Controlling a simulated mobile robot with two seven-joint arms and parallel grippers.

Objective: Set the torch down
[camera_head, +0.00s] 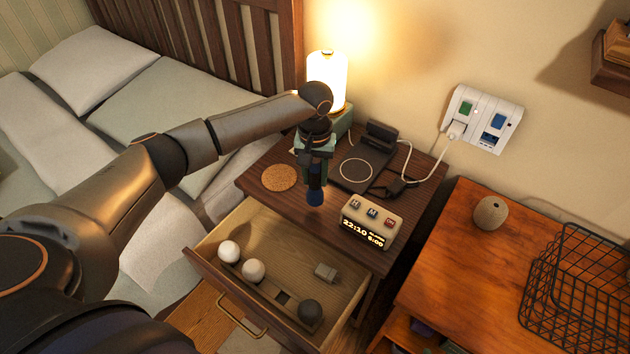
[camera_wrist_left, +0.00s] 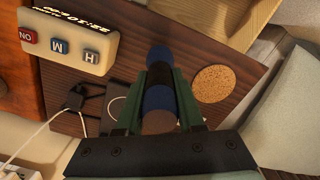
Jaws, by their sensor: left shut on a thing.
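The torch is a dark blue cylinder with a black middle band; its lower end (camera_head: 315,196) shows below my left gripper (camera_head: 314,172) in the head view. In the left wrist view the torch (camera_wrist_left: 159,98) sits between the two green fingers of my left gripper (camera_wrist_left: 163,95), which is shut on it. The torch looks upright over the nightstand (camera_head: 294,206), between the cork coaster and the alarm clock. I cannot tell whether its lower end touches the wood. My right gripper is not in view.
A cork coaster (camera_head: 279,177), a black charging pad (camera_head: 352,172), a beige alarm clock (camera_head: 370,221) and a lit lamp (camera_head: 327,79) stand around the torch. The open drawer (camera_head: 240,293) juts out in front, holding several balls. Bare wood lies beside the coaster.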

